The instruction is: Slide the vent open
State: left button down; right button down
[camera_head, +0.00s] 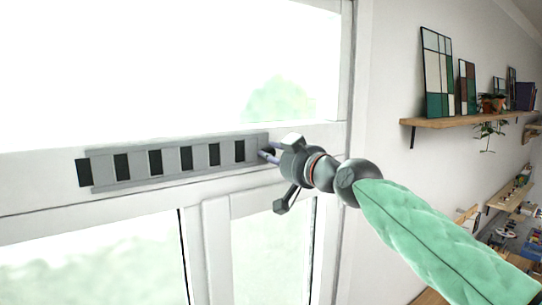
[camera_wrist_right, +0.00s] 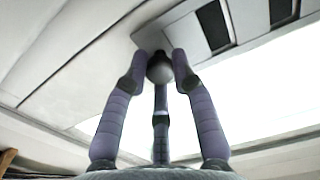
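The vent (camera_head: 185,159) is a long grey strip across the white window frame, with several dark slots showing between lighter slats. Its right end is partly behind my right gripper (camera_head: 268,153). In the head view the knob is hidden by the fingers. My left gripper is not in view.
Window glass (camera_head: 150,75) lies above and below the vent in white frames. A white wall (camera_head: 385,190) is to the right, with a wooden shelf (camera_head: 465,121) holding framed panels and pots. More shelves with small items stand at the far lower right.

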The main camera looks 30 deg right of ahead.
jog(key=c, duration=1)
grip_release()
jog(key=shift+w+d+f, duration=0.1)
jog(key=shift+d+f, duration=0.05)
jog(key=shift+c, duration=0.2)
jog(key=shift+d, duration=0.55)
jog(key=shift+a, duration=0.45)
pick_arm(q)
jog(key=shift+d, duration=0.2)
pick_arm(e)
jog(key=s, duration=0.4)
jog(key=s+d, duration=0.1)
jog(key=s, duration=0.7)
jog(key=shift+d, duration=0.2)
